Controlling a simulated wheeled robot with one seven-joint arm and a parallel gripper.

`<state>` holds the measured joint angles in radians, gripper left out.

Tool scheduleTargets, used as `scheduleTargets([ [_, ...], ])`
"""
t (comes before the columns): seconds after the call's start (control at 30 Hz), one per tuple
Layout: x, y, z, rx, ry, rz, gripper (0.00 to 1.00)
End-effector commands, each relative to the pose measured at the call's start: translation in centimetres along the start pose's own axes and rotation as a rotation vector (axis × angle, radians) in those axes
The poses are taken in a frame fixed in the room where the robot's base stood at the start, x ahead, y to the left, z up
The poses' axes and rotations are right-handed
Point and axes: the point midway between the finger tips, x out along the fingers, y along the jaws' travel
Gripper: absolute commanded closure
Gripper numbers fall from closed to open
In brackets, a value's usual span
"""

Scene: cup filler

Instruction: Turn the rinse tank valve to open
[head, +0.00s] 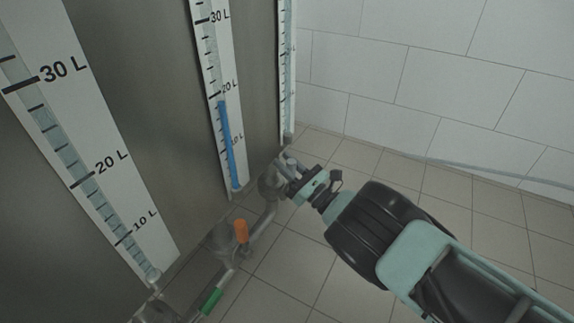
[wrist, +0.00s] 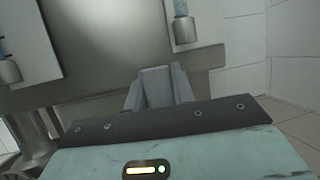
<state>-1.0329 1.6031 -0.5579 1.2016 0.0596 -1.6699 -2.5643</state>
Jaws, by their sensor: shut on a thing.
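My gripper (head: 284,168) reaches down to the farthest valve (head: 269,184) on the pipework under the tanks in the head view. In the wrist view my gripper (wrist: 157,88) is shut on a grey piece, which appears to be that valve's handle (wrist: 154,82). My gripper hides most of this handle in the head view, so its angle cannot be told. No label naming the rinse tank is readable.
A valve with an orange handle (head: 241,231) and one with a green handle (head: 211,301) stand nearer along the pipe. Steel tank walls (head: 165,80) with litre gauges (head: 228,145) rise at left. Tiled floor (head: 300,260) is open; a hose (head: 470,168) runs along the white wall.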

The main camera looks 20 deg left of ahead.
Motion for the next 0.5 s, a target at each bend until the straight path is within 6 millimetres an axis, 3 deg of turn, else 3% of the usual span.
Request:
scheduleTargets([
  [0.37, -0.17, 0.23, -0.12, -0.005, -0.001, 0.006, 1.00],
  [0.4, -0.17, 0.24, -0.12, -0.005, 0.000, 0.006, 0.70],
  [0.47, -0.16, 0.23, -0.13, -0.005, 0.000, 0.006, 0.54],
  [0.5, -0.15, 0.22, -0.12, -0.005, 0.000, 0.005, 0.54],
])
